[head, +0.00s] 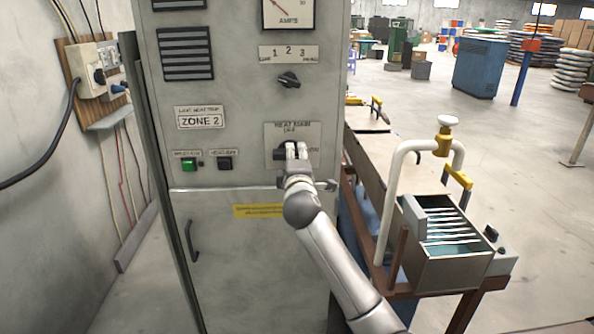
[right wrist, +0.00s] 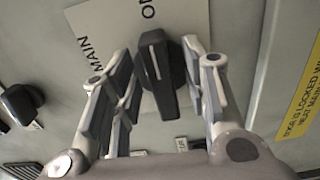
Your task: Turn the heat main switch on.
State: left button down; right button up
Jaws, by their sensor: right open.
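The heat main switch (head: 279,155) is a black rotary knob on a light plate (head: 272,130) on the grey cabinet front. In the head view my right gripper (head: 296,150) is in front of it and hides part of the knob. In the right wrist view the knob (right wrist: 157,72) shows a white line along its handle and lies between the two fingers of my open right gripper (right wrist: 155,66). A narrow gap shows on the left side; on the right the finger is very close, and I cannot tell whether it touches. My left gripper is not in view.
The cabinet also bears a 1-2-3 selector knob (head: 289,80), a green button (head: 189,164), a black button (head: 225,163) and a door handle (head: 191,241). A bench with a metal tank (head: 450,272) and white pipe (head: 391,200) stands close on the right.

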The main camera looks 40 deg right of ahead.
jog(key=v, duration=1.1)
jog(key=shift+d, duration=0.1)
